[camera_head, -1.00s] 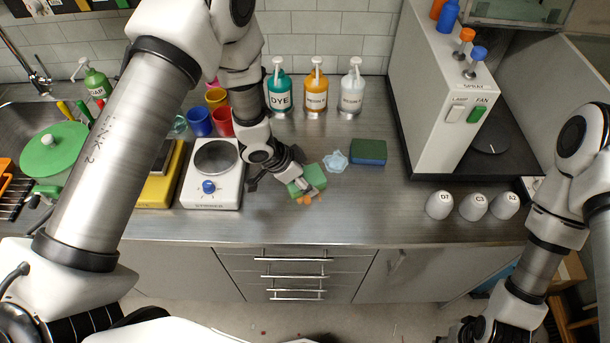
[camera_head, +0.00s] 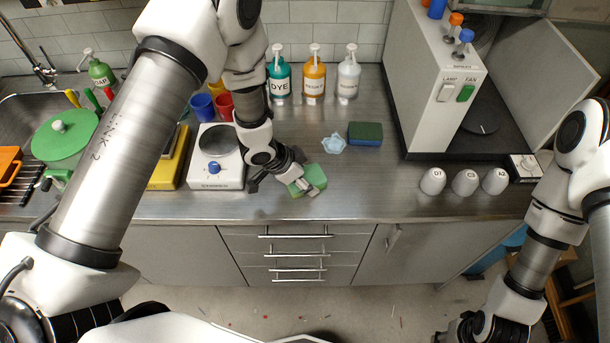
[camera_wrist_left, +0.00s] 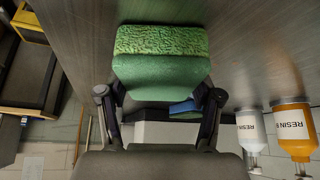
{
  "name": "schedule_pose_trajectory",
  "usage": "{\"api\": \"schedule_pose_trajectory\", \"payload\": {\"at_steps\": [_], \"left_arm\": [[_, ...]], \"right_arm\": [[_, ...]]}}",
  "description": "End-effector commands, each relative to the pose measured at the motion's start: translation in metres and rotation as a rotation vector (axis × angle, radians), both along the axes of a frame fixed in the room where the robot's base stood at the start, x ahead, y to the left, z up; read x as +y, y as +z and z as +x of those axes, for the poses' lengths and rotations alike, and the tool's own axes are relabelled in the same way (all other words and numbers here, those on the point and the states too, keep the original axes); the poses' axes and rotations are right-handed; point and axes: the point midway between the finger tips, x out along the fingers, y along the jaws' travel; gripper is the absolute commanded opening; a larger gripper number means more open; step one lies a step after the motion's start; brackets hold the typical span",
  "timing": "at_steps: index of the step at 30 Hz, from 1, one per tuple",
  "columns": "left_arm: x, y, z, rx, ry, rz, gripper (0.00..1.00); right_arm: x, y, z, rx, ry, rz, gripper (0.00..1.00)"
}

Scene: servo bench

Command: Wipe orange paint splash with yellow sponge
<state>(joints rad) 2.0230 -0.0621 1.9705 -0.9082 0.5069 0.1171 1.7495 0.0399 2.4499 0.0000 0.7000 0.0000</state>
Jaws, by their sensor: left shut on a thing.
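My left gripper (camera_head: 300,182) is shut on a green sponge (camera_head: 315,177) at the bench surface, right of the white hot-plate unit. In the left wrist view the sponge (camera_wrist_left: 160,68) sits between both fingers, with a lighter, rough face. It looks green, not yellow. I see no orange paint now; the sponge and gripper cover part of the steel there. My right gripper (camera_head: 485,330) is at the bottom right, low and partly cut off; its jaws are unclear.
A blue-and-green sponge (camera_head: 365,134) and a crumpled pale-blue cloth (camera_head: 333,143) lie behind. Pump bottles (camera_head: 314,82) stand at the wall. The white hot-plate unit (camera_head: 217,172) is close on the left. White cups (camera_head: 465,182) stand right. The front-middle bench is clear.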

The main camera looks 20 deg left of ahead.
Motion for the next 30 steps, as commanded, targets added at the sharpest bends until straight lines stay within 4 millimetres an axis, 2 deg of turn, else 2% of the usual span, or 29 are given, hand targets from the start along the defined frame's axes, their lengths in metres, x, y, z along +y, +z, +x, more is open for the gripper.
{"api": "schedule_pose_trajectory", "payload": {"at_steps": [1,3,18,24,30], "left_arm": [[0.0,0.007,0.0,0.001,0.002,-0.001,0.15],[0.0,0.025,0.0,-0.004,0.003,0.0,0.15],[0.002,0.069,-0.003,0.0,0.016,0.0,0.15],[0.002,0.08,-0.004,0.0,0.02,0.0,0.15],[0.002,0.08,-0.004,0.0,0.02,0.0,0.15]], "right_arm": [[0.0,0.01,0.0,0.001,0.0,0.0,0.4],[0.0,0.016,0.0,0.0,0.0,0.0,0.4],[0.0,0.056,0.0,0.0,0.0,0.0,0.4],[0.0,0.066,0.0,0.0,0.0,0.0,0.4],[0.0,0.065,0.0,0.0,0.0,0.0,0.4]]}}
